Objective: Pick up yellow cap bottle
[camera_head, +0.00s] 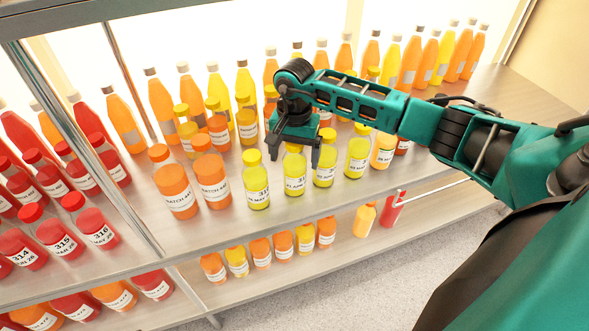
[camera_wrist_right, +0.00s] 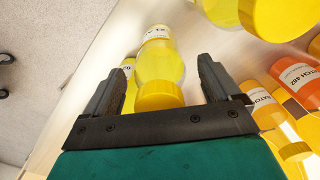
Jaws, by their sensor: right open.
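A row of yellow cap bottles with pale yellow juice and white labels stands along the front of the upper shelf. One yellow cap bottle (camera_head: 295,178) is directly below my right gripper (camera_head: 293,159). In the right wrist view that bottle (camera_wrist_right: 160,62) shows between the two open fingers of the gripper (camera_wrist_right: 163,70), cap towards the palm; I cannot tell whether either finger touches it. Another yellow cap bottle (camera_head: 257,185) stands just to its left, and one (camera_head: 325,165) just to its right. My left gripper is not in view.
Orange cap bottles (camera_head: 179,192) stand left of the yellow ones on the upper shelf (camera_head: 235,222). Taller orange and yellow bottles line the back. Red bottles (camera_head: 98,228) fill the section beyond the metal post (camera_head: 125,185). Smaller bottles (camera_head: 262,253) stand on the lower shelf.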

